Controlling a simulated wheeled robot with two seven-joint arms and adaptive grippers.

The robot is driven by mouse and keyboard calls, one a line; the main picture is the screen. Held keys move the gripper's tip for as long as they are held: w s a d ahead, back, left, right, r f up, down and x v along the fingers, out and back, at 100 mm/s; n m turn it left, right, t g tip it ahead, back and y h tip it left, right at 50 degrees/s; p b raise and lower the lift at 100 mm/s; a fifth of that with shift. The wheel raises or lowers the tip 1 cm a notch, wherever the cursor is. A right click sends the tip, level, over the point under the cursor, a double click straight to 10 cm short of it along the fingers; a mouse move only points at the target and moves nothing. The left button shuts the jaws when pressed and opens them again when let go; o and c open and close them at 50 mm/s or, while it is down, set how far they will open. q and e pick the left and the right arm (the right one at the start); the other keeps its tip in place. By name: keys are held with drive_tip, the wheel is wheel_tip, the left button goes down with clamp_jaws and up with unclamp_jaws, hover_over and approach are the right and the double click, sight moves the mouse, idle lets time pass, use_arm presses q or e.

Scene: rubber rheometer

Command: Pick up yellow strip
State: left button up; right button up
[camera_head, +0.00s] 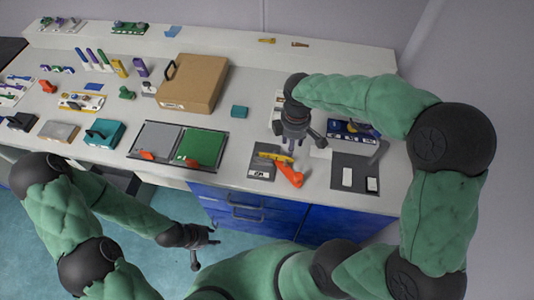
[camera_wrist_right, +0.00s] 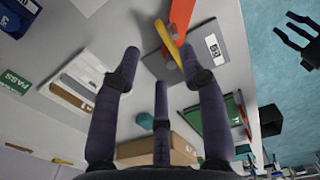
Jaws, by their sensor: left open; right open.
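The yellow strip (camera_head: 272,156) lies at the grey plate (camera_head: 262,174) near the table's front edge, against an orange tool (camera_head: 291,175). In the right wrist view the strip (camera_wrist_right: 163,40) shows beyond the fingertips, with the orange tool (camera_wrist_right: 181,14) beside it. My right gripper (camera_head: 297,136) is open and empty, just above and behind the strip; its spread fingers (camera_wrist_right: 165,72) do not clearly touch it. One fingertip overlaps the strip's end in the wrist view. My left gripper (camera_head: 203,245) is open and empty, low in front of the blue cabinet.
Left of the strip are a grey and green tray (camera_head: 201,148) and a brown box (camera_head: 194,82). A dark plate with white pieces (camera_head: 347,178) lies to the right. A small teal block (camera_head: 239,112) sits behind. Blue drawers (camera_head: 243,207) are below the table edge.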

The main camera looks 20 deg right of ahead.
sight(277, 157)
drive_tip(key=shift+d+f+b, duration=0.1)
drive_tip(key=shift+f+b, duration=1.05)
drive_tip(key=shift+f, duration=2.8)
clamp_jaws()
